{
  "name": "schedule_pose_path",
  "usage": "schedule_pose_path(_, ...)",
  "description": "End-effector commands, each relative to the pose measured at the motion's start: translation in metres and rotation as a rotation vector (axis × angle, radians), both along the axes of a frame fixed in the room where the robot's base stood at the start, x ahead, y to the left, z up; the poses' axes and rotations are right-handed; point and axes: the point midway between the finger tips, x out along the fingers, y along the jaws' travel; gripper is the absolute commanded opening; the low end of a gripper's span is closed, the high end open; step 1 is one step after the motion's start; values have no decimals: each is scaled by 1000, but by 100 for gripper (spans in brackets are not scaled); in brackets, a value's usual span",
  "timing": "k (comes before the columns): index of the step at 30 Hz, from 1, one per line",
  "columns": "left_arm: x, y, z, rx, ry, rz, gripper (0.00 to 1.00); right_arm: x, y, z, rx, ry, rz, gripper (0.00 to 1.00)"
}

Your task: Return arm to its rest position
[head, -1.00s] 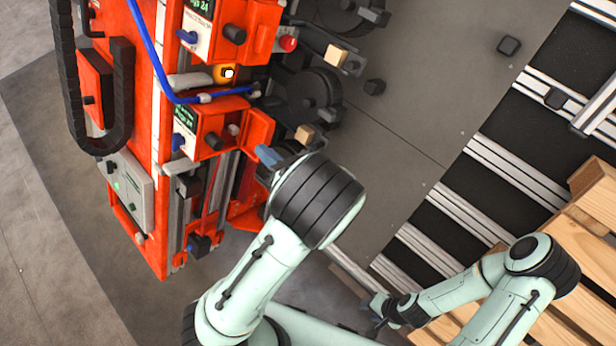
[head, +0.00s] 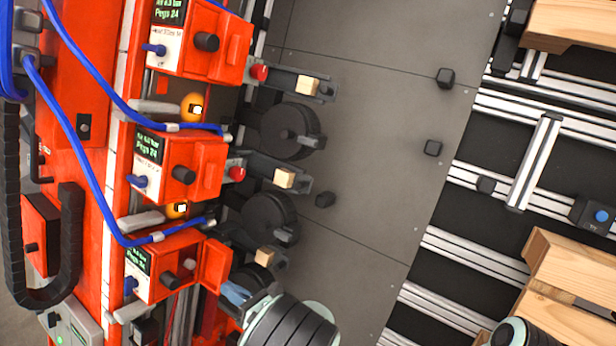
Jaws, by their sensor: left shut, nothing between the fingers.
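My left arm's dark ribbed wrist and pale green link come in at the bottom centre. My left gripper (head: 234,292), with blue-grey fingers, is shut and empty beside the lowest red station (head: 165,268) on the orange-red gantry, close to its open red flap. Whether it touches the flap I cannot tell. Of my right arm only a rounded pale green and black joint shows at the bottom right edge; its gripper is out of view.
Red stations with blue hoses (head: 85,130) line the left. Dark arms holding small wooden blocks (head: 284,178) and black discs (head: 290,130) jut rightward. Grey floor plate (head: 370,110) is mostly open. Aluminium rails and wooden pallets (head: 575,275) lie at right.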

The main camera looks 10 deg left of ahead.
Motion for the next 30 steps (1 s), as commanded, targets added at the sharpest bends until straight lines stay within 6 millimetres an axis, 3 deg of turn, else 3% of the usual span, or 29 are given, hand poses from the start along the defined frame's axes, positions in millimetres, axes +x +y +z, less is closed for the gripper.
schedule_pose_path(5, -8, 8, -17, -52, 21, 42, 0, 0, 0, 0, 0, 0, 0, 40)
schedule_pose_path(8, -31, 23, -56, -176, 59, 150, 0, 0, 0, 0, 0, 0, 0, 40)
schedule_pose_path(13, -109, 34, -154, -524, 86, 500, 0, -1, 0, -1, 0, 1, 0, 40)
schedule_pose_path(17, -177, 7, -222, -811, 5, 875, 0, -2, 0, -2, 0, 2, 0, 40)
schedule_pose_path(18, -196, -9, -241, -900, -49, 1016, 0, -2, 0, -2, 0, 2, 0, 40)
schedule_pose_path(21, -227, -58, -279, -1097, -259, 1408, 0, -2, 0, -2, 0, 2, 0, 40)
schedule_pose_path(25, -222, -107, -309, -1222, -663, 1883, 0, -3, 0, -3, 0, 3, 0, 40)
schedule_pose_path(30, -195, -122, -327, -1195, -1171, 2259, 0, -2, 0, -2, 0, 2, 0, 40)
